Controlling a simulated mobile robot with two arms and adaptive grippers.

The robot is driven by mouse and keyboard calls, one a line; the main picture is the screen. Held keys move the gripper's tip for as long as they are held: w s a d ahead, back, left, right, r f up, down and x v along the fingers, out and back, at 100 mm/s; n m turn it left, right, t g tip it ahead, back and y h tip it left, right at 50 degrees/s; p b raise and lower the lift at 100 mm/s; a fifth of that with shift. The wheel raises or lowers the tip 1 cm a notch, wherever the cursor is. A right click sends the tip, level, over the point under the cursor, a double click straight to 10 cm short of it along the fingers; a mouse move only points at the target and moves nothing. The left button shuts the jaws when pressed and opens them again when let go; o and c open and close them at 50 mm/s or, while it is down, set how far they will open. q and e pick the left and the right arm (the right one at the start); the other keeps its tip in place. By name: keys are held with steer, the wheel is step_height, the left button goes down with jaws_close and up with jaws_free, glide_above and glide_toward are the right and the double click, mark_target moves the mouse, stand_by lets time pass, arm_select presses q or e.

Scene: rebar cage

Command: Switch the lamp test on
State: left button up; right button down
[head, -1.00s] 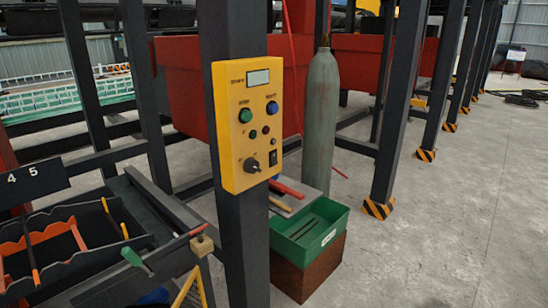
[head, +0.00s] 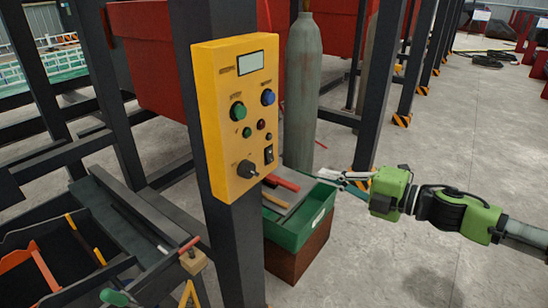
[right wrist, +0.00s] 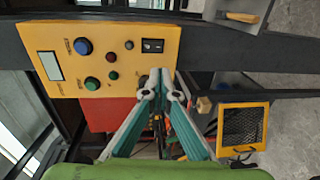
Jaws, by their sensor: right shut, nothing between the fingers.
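A yellow control box (head: 232,117) is fixed to a dark post, with a small display, a green button (head: 238,111), a blue button (head: 268,97), small green and red lamps, a black rocker switch (head: 268,154) and a black rotary knob (head: 247,169). Its labels are too small to read. My right gripper (head: 322,174) is shut and empty, to the right of the box and apart from it. In the right wrist view, the box (right wrist: 105,75) appears turned, with the rocker switch (right wrist: 152,45) just beyond the fingertips (right wrist: 162,76). The fingers hide the knob there. My left gripper is out of view.
A green crate (head: 298,228) stands on a brown block behind the post. A grey gas cylinder (head: 302,95) stands behind it. A dark tool tray (head: 60,250) is at lower left. Concrete floor at right is open.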

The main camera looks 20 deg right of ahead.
steer(key=p, duration=0.8)
glide_toward(272, 162)
steer(key=x, duration=0.6)
steer(key=shift+a+r, duration=0.15)
steer(key=shift+r, duration=0.1)
steer(key=shift+w+a+f, duration=0.15)
steer(key=shift+w+a, duration=0.1)
steer(key=shift+w, duration=0.1)
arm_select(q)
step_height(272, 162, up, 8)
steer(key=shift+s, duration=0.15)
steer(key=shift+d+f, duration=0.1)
arm_select(e)
steer(key=shift+f, duration=0.1)
